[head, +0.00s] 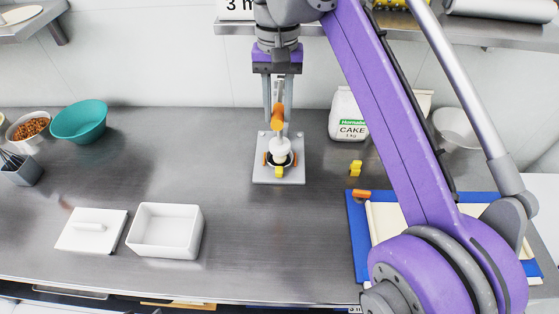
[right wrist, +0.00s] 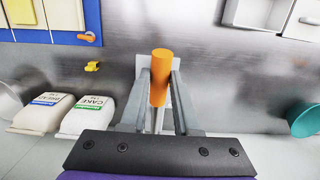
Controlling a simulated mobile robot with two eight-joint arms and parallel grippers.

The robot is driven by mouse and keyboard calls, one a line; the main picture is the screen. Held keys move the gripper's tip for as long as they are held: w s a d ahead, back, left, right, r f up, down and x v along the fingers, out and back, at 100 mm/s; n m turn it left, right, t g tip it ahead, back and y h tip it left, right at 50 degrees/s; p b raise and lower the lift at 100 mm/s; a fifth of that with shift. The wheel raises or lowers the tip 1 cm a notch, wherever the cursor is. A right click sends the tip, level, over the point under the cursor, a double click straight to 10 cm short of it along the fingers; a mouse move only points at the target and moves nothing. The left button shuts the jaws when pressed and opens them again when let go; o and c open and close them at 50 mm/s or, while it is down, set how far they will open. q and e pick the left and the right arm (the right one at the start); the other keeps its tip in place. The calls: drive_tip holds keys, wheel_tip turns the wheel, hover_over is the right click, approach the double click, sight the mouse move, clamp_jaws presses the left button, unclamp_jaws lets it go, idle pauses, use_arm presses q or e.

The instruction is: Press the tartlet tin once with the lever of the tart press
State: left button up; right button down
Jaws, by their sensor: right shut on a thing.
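The tart press stands at the middle of the counter, with a grey base plate (head: 262,174), a white plunger (head: 281,147) and an orange lever handle (head: 277,116). My right gripper (head: 277,112) comes down from above and is shut on this handle. In the right wrist view the orange handle (right wrist: 160,72) lies between the two grey fingers. The plunger is low over a dark round seat with orange and yellow parts around it. I cannot make out the tartlet tin, which the plunger may cover. My left gripper is not in view.
A white tub (head: 166,231) and a white lid (head: 91,230) lie at front left. A teal bowl (head: 80,121) stands at back left. A flour bag (head: 347,116) and a small yellow piece (head: 355,167) are right of the press. A blue board (head: 358,237) lies under my arm.

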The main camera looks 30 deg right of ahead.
drive_tip(key=shift+s+a+f+b, duration=0.2)
drive_tip(key=shift+f+b, duration=0.2)
drive_tip(key=shift+f, duration=0.2)
drive_tip(key=shift+s+a+f+b, duration=0.1)
drive_tip(key=shift+s+f+b, duration=0.1)
drive_tip(key=shift+f+b, duration=0.25)
drive_tip(key=shift+f, duration=0.2)
drive_tip(key=shift+s+f+b, duration=0.25)
drive_tip(key=shift+f+b, duration=0.45)
drive_tip(key=shift+f, duration=0.6)
drive_tip(key=shift+a+f+b, duration=0.1)
drive_tip(key=shift+f+b, duration=0.6)
drive_tip(key=shift+f, duration=0.65)
